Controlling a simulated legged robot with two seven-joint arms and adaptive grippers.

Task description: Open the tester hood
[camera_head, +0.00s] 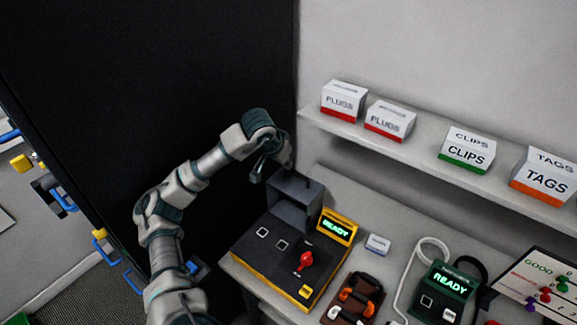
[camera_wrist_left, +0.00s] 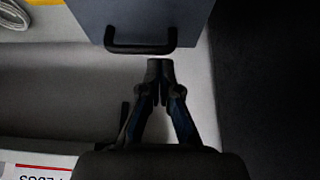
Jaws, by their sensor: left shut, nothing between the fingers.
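The tester (camera_head: 276,252) is a yellow-edged dark box on the bench, with a red lever and a green READY display. Its grey hood (camera_head: 291,213) stands at the back left of it. In the left wrist view the grey hood (camera_wrist_left: 150,18) has a black bar handle (camera_wrist_left: 140,47) along its edge. My left gripper (camera_head: 290,168) is above and behind the hood in the head view. In the left wrist view its fingertips (camera_wrist_left: 160,66) are together and empty, close to the handle; I cannot tell if they touch it. My right gripper is out of view.
A shelf (camera_head: 420,160) with labelled boxes of plugs (camera_head: 389,121), clips and tags runs above the bench. A brown tray (camera_head: 352,299) with orange items and a green READY unit (camera_head: 443,291) stand right of the tester. A dark panel (camera_head: 150,90) is at the left.

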